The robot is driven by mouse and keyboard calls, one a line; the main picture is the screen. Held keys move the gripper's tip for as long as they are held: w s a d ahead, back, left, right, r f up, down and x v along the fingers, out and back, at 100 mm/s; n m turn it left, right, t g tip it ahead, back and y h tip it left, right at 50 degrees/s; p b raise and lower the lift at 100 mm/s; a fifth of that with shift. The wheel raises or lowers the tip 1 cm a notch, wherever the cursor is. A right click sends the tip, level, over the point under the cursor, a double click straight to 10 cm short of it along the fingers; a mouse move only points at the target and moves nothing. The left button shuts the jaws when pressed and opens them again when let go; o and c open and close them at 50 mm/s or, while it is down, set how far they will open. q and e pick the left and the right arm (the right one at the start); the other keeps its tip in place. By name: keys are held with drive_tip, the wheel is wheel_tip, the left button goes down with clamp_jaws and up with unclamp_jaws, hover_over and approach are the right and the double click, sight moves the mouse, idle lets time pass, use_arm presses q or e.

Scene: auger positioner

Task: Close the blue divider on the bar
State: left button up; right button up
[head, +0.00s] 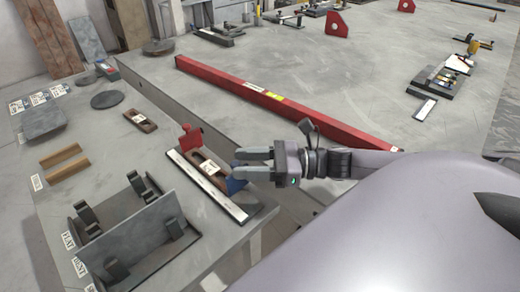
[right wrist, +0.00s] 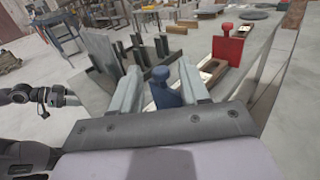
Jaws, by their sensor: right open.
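The blue divider (head: 236,185) stands upright near the front end of the long pale bar (head: 182,164); it also shows in the right wrist view (right wrist: 165,93). A red divider (head: 191,139) stands toward the bar's far end and also shows in the right wrist view (right wrist: 227,43). My right gripper (head: 238,163) is open, with one finger on each side of the blue divider in the right wrist view (right wrist: 159,72). Contact cannot be told. What seems to be my left gripper (right wrist: 62,97) is small at that view's left edge, its fingers unclear.
A dark plate fixture (head: 140,235) with clamps stands left of the bar on the grey table. Wooden blocks (head: 65,162) and dark discs (head: 107,99) lie farther back. A long red beam (head: 285,106) lies on the larger table, past a gap.

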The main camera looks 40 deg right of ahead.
drive_tip(key=shift+v, duration=1.4)
drive_tip(key=shift+s, duration=0.1)
